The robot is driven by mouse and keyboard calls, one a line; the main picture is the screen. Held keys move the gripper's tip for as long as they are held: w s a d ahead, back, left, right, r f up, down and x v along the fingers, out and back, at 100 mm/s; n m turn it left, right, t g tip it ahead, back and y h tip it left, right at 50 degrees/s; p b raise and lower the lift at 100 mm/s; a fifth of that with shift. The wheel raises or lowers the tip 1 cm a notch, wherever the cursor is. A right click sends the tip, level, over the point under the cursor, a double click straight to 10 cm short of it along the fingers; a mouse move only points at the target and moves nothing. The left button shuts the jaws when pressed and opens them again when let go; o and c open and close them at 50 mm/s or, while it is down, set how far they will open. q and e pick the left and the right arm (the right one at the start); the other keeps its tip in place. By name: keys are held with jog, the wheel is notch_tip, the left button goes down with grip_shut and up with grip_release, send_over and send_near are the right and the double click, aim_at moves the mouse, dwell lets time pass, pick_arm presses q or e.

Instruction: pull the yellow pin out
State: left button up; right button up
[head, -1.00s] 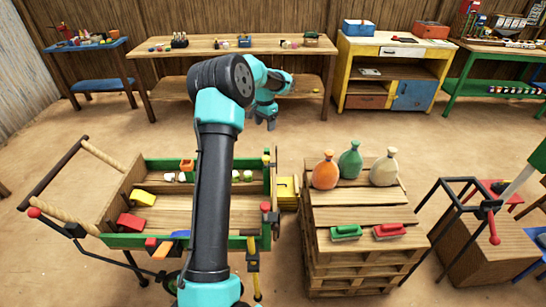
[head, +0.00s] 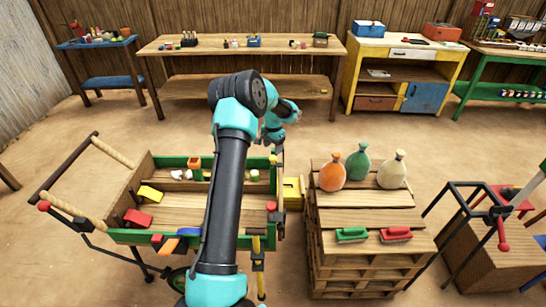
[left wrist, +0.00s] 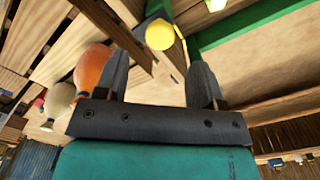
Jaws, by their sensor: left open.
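The yellow pin (left wrist: 160,34) shows in the left wrist view as a round yellow head beside a dark block, next to the green edge of the cart. In the head view a small yellow spot (head: 273,159) at the cart's far right corner looks like the same pin. My left gripper (left wrist: 158,60) is open and empty, with the pin head beyond its fingertips, roughly between them and apart from them. In the head view my left gripper (head: 279,146) hangs over that corner, its fingers partly hidden. My right gripper is not in view.
The wooden cart (head: 126,236) with green rails holds coloured blocks. A pallet stack (head: 370,215) stands close on its right, bearing an orange bottle (head: 331,171), other bottles and brushes. A yellow box (head: 293,192) sits between them. Open floor lies behind.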

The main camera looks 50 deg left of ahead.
aim_at(273, 157)
pick_arm(q)
notch_tip(273, 157, down, 6)
jog(key=shift+r, duration=0.1)
dwell(0.4)
grip_shut()
jog(key=shift+r, duration=2.3)
